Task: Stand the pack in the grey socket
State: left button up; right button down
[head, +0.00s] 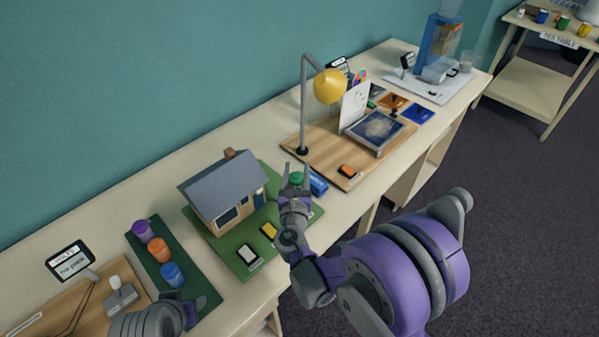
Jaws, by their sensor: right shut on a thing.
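My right gripper (296,174) is shut on a small green thing with a rounded top, at the right end of the model house's green board. The green thing (297,178) sits between the fingers, and its lower part is hidden by the gripper. I cannot tell for sure that it is the pack. A small blue block (317,183) lies just right of the fingers. I cannot make out a grey socket with certainty. My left gripper (178,304) is partly in view at the bottom left, by the dark green strip; its fingers do not show clearly.
Purple (142,231), orange (159,251) and blue (172,275) cylinders stand on the dark green strip (201,290). The model house (224,190) is left of my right gripper. A yellow-headed lamp (328,87) stands on a wooden board (305,137) beyond. A sign (71,260) stands far left.

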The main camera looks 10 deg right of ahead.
aim_at(298, 188)
pick_arm(q)
jog(key=shift+s+d+f+b, duration=0.1)
jog(key=shift+s+f+b, duration=0.35)
jog(key=shift+f, duration=0.2)
pick_arm(e)
jog(key=shift+s+f, duration=0.1)
jog(key=shift+f, duration=0.95)
pick_arm(q)
jog(key=shift+s+f+b, duration=0.2)
jog(key=shift+f+b, duration=0.25)
jog(key=shift+f, duration=0.15)
jog(key=shift+s+f+b, duration=0.15)
jog(key=shift+f+b, duration=0.25)
jog(key=shift+f, duration=0.15)
pick_arm(e)
jog(key=shift+f, duration=1.85)
pick_arm(q)
jog(key=shift+s+f, duration=0.1)
jog(key=shift+f, duration=0.25)
jog(key=shift+s+f+g+b, duration=0.1)
jog(key=shift+f+g+b, duration=0.2)
jog(key=shift+f+b, duration=0.3)
pick_arm(e)
jog(key=shift+f, duration=0.6)
pick_arm(q)
jog(key=shift+r, duration=0.1)
pick_arm(e)
jog(key=c, duration=0.6)
grip_release()
